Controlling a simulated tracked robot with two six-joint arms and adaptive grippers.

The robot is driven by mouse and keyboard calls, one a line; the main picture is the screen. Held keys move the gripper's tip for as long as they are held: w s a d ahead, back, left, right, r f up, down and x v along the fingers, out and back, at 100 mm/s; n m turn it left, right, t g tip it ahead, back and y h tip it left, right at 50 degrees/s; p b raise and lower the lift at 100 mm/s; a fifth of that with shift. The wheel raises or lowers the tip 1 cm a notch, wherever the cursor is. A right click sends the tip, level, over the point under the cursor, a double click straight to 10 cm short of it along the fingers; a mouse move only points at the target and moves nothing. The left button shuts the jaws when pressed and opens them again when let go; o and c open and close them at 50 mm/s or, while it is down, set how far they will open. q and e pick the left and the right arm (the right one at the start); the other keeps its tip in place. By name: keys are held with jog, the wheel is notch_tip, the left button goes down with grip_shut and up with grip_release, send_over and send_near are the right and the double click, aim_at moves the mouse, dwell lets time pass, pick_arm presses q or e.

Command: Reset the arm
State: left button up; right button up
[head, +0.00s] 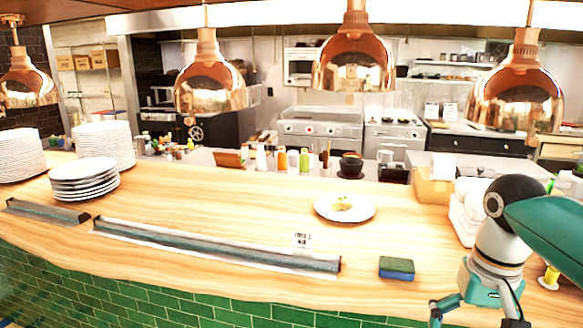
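My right arm comes in from the right edge, and its gripper (478,316) points down over the front right edge of the wooden counter (200,200). The gripper's fingers are spread wide and I see nothing between them. The bottom picture edge cuts off the fingertips. My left arm and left gripper are out of view.
A blue-green sponge (397,268) lies left of the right gripper. A white plate with food (344,206) stands behind it. White folded cloths (466,212) sit close behind the arm. Plate stacks (84,180) stand at left. Copper lamps (354,60) hang above.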

jog(key=w+a+f+n+y, duration=0.1)
jog(key=a+f, duration=0.2)
jog(key=f, duration=0.7)
jog(key=w+a+f+y, duration=0.1)
jog(key=a+f, duration=0.2)
jog(key=f, duration=0.6)
jog(key=a+f+n+y, duration=0.1)
jog(key=a+f, duration=0.3)
jog(key=f, duration=0.6)
jog(key=s+a+f, duration=0.2)
jog(key=s+f, duration=0.5)
jog(key=f, duration=0.1)
jog(key=s+a+f+m+y, duration=0.1)
jog(key=s+a+f, duration=0.1)
jog(key=s+f, duration=0.6)
jog(key=shift+a+f+t, duration=0.2)
jog(key=shift+a+t, duration=0.1)
jog(key=shift+a, duration=0.05)
